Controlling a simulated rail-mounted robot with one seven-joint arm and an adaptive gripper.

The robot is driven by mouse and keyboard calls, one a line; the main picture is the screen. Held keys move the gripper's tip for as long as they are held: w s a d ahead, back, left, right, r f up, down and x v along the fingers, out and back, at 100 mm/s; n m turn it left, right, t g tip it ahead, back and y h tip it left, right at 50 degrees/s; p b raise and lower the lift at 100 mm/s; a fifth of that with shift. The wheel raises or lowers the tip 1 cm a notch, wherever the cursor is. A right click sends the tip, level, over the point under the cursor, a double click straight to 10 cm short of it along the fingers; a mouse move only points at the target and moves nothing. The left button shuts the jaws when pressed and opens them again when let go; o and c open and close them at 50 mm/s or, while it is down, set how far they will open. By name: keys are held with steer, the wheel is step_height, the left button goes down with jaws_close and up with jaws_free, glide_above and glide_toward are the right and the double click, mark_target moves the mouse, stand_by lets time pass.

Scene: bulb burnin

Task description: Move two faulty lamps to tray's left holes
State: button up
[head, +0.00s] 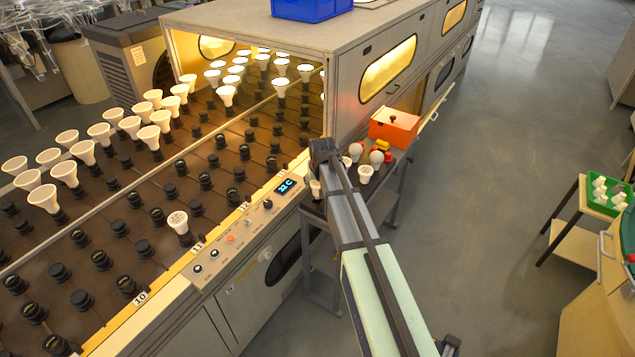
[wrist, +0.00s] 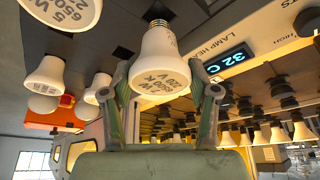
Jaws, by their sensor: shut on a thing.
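My gripper (wrist: 162,82) is shut on a white lamp (wrist: 163,62) with printed writing on its face, one finger on each side. In the wrist view the lamp's screw base points toward a dark surface with a black square hole (wrist: 121,52). In the head view my gripper (head: 320,152) is over the left end of a small dark stand (head: 345,190) beside the machine, and largely hides the held lamp. White lamps (head: 366,174) stand on that stand. A single lamp with writing on its face (head: 178,222) stands in the conveyor's near row.
An orange box (head: 393,128) stands at the back of the stand. The control panel with its display (head: 287,186) is close on the left. Many lamps (head: 66,172) stand in conveyor sockets. A green tray (head: 610,196) is at far right. The floor between is clear.

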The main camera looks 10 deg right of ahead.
steer(key=shift+f+b, duration=0.85)
steer(key=shift+f, duration=0.9)
steer(key=o, duration=1.2)
steer(key=shift+o, duration=0.2)
steer(key=v, duration=1.2)
steer(key=shift+a, duration=0.1)
